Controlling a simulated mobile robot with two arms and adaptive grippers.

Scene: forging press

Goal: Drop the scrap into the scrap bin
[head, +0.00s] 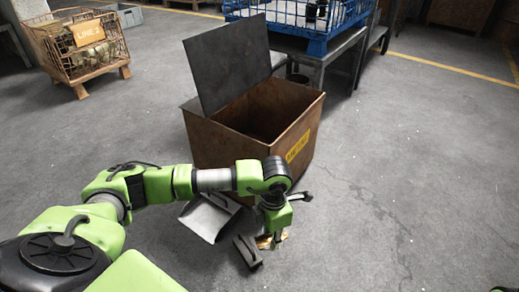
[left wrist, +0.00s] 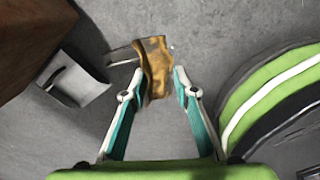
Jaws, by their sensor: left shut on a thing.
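The scrap bin (head: 215,150) is a rusty brown open box with a yellow label and a dark raised lid (head: 228,62). Part of a brown wall, apparently the bin (left wrist: 28,35), shows at the upper left of the left wrist view. My left gripper (left wrist: 160,84) is shut on a crumpled golden-brown piece of scrap (left wrist: 155,62). In the head view the scrap (head: 265,243) is mostly hidden below my left wrist. It is low, in front of the bin and outside it. I cannot tell whether it touches the floor. My right gripper is out of view.
A wire crate (head: 88,50) stands back left. A blue crate (head: 318,47) rests on a grey table behind the bin. The floor at right is clear.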

